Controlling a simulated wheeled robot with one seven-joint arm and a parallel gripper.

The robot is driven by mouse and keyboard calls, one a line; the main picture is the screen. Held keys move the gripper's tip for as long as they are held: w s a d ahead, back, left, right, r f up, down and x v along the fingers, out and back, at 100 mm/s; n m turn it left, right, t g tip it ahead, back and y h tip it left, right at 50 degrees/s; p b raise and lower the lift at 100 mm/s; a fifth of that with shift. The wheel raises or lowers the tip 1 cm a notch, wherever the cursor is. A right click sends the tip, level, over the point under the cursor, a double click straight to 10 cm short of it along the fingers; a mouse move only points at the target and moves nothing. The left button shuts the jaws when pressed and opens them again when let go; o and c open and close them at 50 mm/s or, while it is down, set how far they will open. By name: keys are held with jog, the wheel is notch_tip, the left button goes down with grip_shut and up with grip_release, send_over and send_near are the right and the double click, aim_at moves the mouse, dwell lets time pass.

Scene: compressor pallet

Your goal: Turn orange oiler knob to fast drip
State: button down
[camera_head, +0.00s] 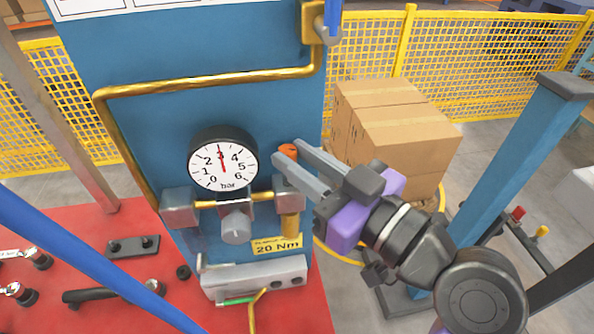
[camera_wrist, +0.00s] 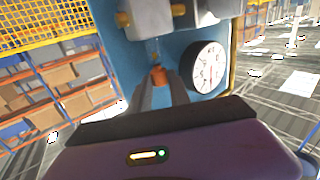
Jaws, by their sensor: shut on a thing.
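The orange oiler knob (camera_head: 288,151) sits on top of the oiler block (camera_head: 289,190) at the right edge of the blue panel. My gripper (camera_head: 290,158) reaches in from the right, its grey fingers shut on the knob. In the wrist view the orange knob (camera_wrist: 159,76) shows between the two fingertips (camera_wrist: 160,84). Part of the knob is hidden by the fingers. The knob's setting marks cannot be read.
The pressure gauge (camera_head: 223,158), needle near 3, is left of the knob. A grey regulator knob (camera_head: 236,225) hangs below it. A brass pipe (camera_head: 200,84) crosses the panel above. Cardboard boxes (camera_head: 405,135) stand behind my gripper. Tools lie on the red surface (camera_head: 75,245).

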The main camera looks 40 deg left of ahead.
jog(key=shift+w+f+n+g+b, duration=0.15)
jog(key=shift+n+g+b, duration=0.25)
jog(key=shift+g, duration=0.15)
jog(key=shift+w+f+n+g+b, duration=0.1)
jog(key=shift+n+g+b, duration=0.25)
jog(key=shift+g, duration=0.2)
jog(key=shift+r+n+g+b, duration=0.2)
jog(key=shift+n+g+b, duration=0.15)
jog(key=shift+g, duration=0.35)
jog(key=c, duration=1.2)
grip_release()
jog(key=shift+r, duration=0.1)
jog(key=shift+r+t+p, duration=0.1)
jog(key=shift+t+p, duration=0.2)
jog(key=shift+p, duration=0.1)
